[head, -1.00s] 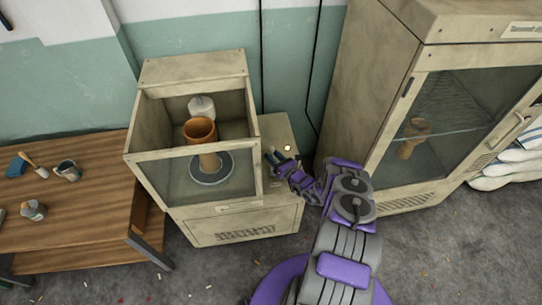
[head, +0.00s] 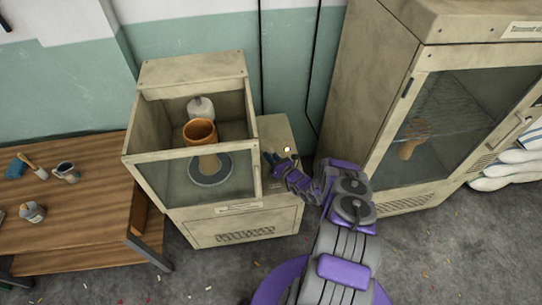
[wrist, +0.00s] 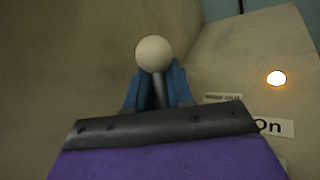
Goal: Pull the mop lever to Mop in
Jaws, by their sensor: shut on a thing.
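The mop lever (wrist: 153,54) has a round pale knob on a dark stem. In the wrist view, my gripper (wrist: 157,88) has its blue fingers on both sides of the stem, just below the knob, shut on it. In the head view, my gripper (head: 272,157) is at the right side of the beige machine (head: 215,225), on its side panel. The lever itself is hard to make out there. A partly hidden label (wrist: 223,98) stands right of the fingers; its small text is hard to read. The machine's open-topped chamber holds an orange goblet drum (head: 200,130) on a round plate.
A lit round lamp (wrist: 277,78) and an "On" label (wrist: 272,127) are on the panel to the right. A beige cabinet (head: 390,120) with a glass door stands close to my arm's right. A wooden table (head: 90,200) with cups and a brush is at the left.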

